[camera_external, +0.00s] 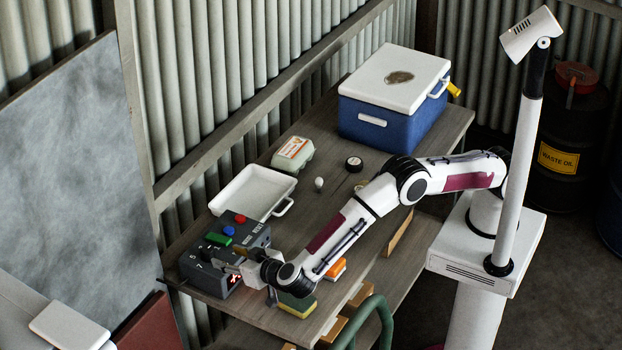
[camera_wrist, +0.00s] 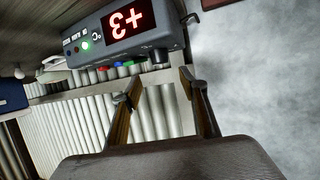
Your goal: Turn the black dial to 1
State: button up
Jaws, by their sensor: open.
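In the wrist view the box (camera_wrist: 172,24) shows a red display reading "+3" upside down and a lit green light. A dark round knob (camera_wrist: 159,55), apparently the black dial, sticks out from the box near the fingers; its setting cannot be read. My gripper (camera_external: 240,264) is at the box's right side and hides part of it. In the wrist view my gripper (camera_wrist: 165,88) is open, its two fingers apart with nothing between them.
A white tray (camera_external: 249,191), an egg carton (camera_external: 293,153) and a blue cooler (camera_external: 390,115) stand behind on the bench (camera_external: 335,190). A sponge (camera_external: 296,305) and an orange-and-white item (camera_external: 336,269) lie near my forearm. A corrugated wall borders the bench's back.

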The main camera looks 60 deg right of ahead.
jog(key=shift+s+a+r, duration=0.1)
jog(key=shift+s+r, duration=0.1)
jog(key=shift+s, duration=0.25)
jog(key=shift+w, duration=0.1)
